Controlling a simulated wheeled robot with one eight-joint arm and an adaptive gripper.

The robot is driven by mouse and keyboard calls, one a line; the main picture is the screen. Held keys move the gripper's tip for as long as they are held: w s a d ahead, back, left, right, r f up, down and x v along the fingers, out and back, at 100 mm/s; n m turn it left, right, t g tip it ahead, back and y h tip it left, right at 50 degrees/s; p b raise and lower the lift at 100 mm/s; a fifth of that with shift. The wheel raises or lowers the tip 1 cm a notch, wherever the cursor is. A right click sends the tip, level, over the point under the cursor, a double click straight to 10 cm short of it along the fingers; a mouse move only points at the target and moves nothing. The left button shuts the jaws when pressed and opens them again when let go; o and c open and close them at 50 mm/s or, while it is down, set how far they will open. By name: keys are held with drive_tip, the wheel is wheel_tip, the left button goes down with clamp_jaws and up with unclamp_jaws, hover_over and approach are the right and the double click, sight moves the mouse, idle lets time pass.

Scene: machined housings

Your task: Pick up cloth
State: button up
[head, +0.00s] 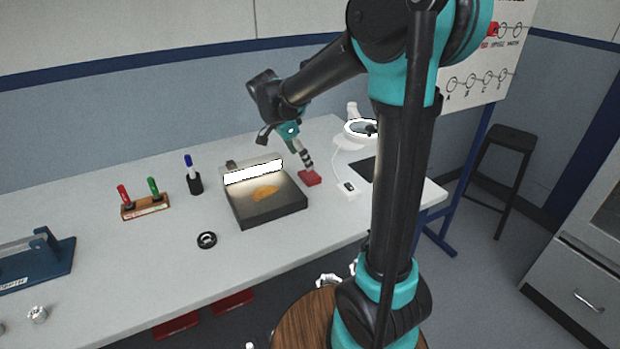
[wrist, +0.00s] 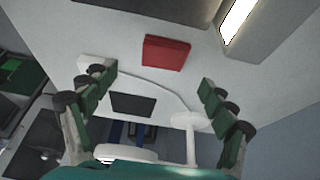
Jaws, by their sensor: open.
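A small red rectangular piece (head: 310,178), which looks like the folded cloth, lies flat on the pale workbench, just right of the dark lit tray. It also shows in the wrist view (wrist: 166,53), at the upper middle. My gripper (head: 305,163) points down just above it in the head view. In the wrist view my gripper (wrist: 157,78) is open, with its fingers spread wide and nothing between them. The red piece lies ahead of the fingertips there, and I see no contact. An orange-yellow piece (head: 265,192) lies on the dark tray; I cannot tell its material.
The tray (head: 268,213) has a bright light bar at its back. A ring magnifier lamp (head: 362,128), a black pad (head: 363,169) and a small white box (head: 348,190) are to the right. The bench's front middle is clear.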

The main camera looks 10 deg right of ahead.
sight(310, 174)
drive_tip(key=shift+w+x, duration=0.15)
drive_tip(key=shift+x, duration=1.7)
drive_tip(key=shift+w+x, duration=0.1)
drive_tip(key=shift+x, duration=1.75)
drive_tip(key=shift+a, duration=0.1)
drive_tip(key=c, duration=1.1)
drive_tip(key=shift+r, duration=0.1)
wheel_tip(310, 174, up, 20)
drive_tip(key=shift+f, duration=0.1)
drive_tip(key=o, duration=0.5)
drive_tip(key=shift+c, duration=0.2)
drive_tip(key=c, duration=0.4)
drive_tip(key=shift+f, duration=0.1)
drive_tip(key=shift+c, duration=0.3)
